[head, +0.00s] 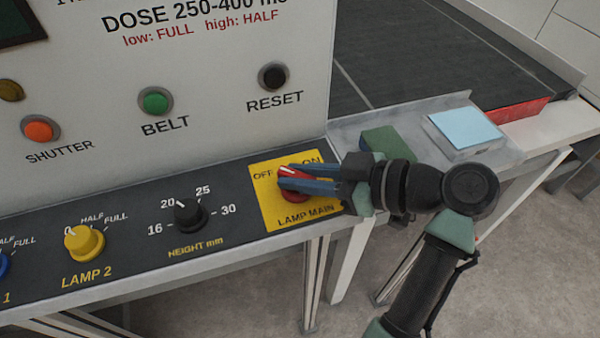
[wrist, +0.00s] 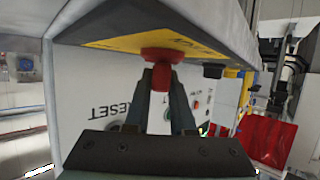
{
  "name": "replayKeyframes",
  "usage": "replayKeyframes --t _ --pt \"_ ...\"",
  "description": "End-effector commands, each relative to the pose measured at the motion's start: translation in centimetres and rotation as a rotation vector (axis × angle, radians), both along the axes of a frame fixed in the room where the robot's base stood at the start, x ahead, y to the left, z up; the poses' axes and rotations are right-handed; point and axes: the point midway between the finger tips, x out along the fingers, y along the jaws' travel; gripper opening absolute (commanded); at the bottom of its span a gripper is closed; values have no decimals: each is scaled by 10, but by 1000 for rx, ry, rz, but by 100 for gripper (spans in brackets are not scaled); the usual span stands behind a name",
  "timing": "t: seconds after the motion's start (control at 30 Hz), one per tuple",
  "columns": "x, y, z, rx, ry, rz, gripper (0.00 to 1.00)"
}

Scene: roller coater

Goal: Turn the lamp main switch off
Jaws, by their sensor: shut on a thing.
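The lamp main switch (head: 293,172) is a red rotary knob on a yellow plate (head: 272,208) marked OFF at left, ON at right and LAMP MAIN below. My gripper (head: 290,178) reaches in from the right, its two blue-grey fingers shut on the red knob. The fingers hide part of the knob, and its exact setting is hard to read; a white mark on it points up and left, towards OFF. In the wrist view the red knob (wrist: 161,76) sits between the fingertips (wrist: 161,82), with the yellow plate (wrist: 112,43) behind it.
Left along the dark panel are the black height knob (head: 189,215) and yellow LAMP 2 knob (head: 84,243). Above are the green BELT (head: 155,101), black RESET (head: 273,76) and orange SHUTTER (head: 40,128) buttons. A light blue block (head: 465,128) and dark belt (head: 420,50) lie at right.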

Motion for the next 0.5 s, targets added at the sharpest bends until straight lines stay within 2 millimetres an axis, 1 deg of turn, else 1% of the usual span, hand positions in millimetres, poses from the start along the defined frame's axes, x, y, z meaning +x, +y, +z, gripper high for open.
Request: replayKeyframes --t 0.07,0.1,0.23,0.27,0.5 --pt "-1 0 -3 -3 8 3 0" --pt "-1 0 -3 -4 8 3 26" --pt "-1 0 -2 -3 6 2 49" --pt "-1 0 -2 -3 6 2 52" --pt "0 0 -1 -1 3 1 52"
